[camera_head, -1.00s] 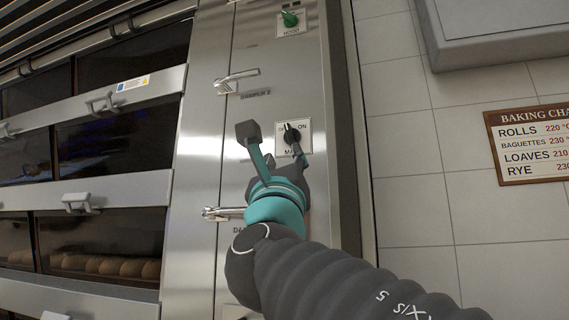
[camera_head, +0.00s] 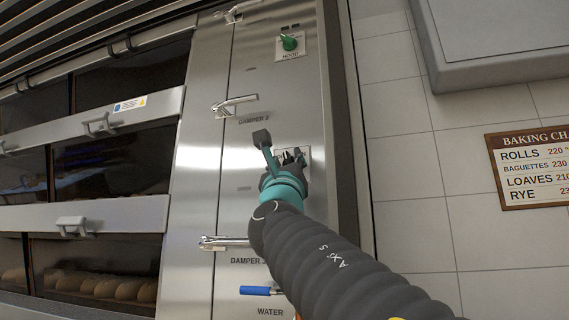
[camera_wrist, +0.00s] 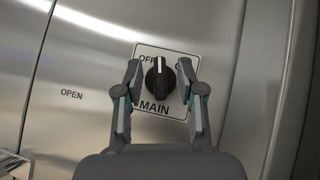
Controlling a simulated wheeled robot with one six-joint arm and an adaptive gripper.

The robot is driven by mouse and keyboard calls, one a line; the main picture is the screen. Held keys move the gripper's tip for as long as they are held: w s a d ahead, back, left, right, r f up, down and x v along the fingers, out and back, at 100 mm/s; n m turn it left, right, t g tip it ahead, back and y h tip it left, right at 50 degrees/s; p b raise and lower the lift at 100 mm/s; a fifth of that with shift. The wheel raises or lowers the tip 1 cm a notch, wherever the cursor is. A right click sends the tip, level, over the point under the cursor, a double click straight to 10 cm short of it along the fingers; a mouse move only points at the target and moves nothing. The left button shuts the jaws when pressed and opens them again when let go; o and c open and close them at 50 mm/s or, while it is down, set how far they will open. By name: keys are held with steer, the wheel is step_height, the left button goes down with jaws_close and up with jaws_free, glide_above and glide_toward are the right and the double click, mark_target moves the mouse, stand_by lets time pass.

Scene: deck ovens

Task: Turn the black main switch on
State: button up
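The black main switch (camera_wrist: 159,80) is a round knob on a white plate (camera_wrist: 147,50) marked MAIN, on the steel panel. My gripper (camera_wrist: 159,72) is open, with one fingertip on each side of the knob. Gaps show between both fingertips and the knob; I cannot tell how deep they reach. In the head view my gripper (camera_head: 281,149) is in front of the plate and hides most of it.
Above is a green hood knob (camera_head: 290,43). Damper handles (camera_head: 235,105) (camera_head: 226,243) stick out to the left, and a blue water handle (camera_head: 261,291) sits below. Oven decks (camera_head: 95,215) are at left. A grey box (camera_head: 495,40) and a baking chart (camera_head: 530,168) are on the right wall.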

steer(key=shift+w+r, duration=0.1)
steer(key=shift+r, duration=0.05)
jaws_close()
steer(key=shift+m+h, duration=0.4)
steer(key=m+g+h, duration=0.1)
steer(key=m+h, duration=0.4)
steer(key=shift+w+a+m, duration=0.1)
steer(key=shift+m, duration=0.2)
steer(key=m+g+h, duration=0.1)
steer(key=m+h, duration=0.2)
steer(key=m+g+h, duration=0.2)
steer(key=m, duration=0.1)
steer(key=shift+h+p, duration=0.4)
steer(key=m+g+h+p, duration=0.1)
steer(key=m+g+h, duration=0.1)
steer(key=m, duration=0.1)
steer(key=m+g+h+p, duration=0.2)
steer(key=m+g, duration=0.1)
steer(key=m, duration=0.1)
steer(key=shift+a+r+g, duration=0.1)
steer(key=shift+r+g, duration=0.05)
steer(key=shift+g, duration=0.15)
steer(key=shift+m+g+h+p, duration=0.4)
steer(key=shift+m+g+p, duration=0.6)
steer(key=shift+m+g, duration=1.25)
steer(key=shift+m, duration=0.55)
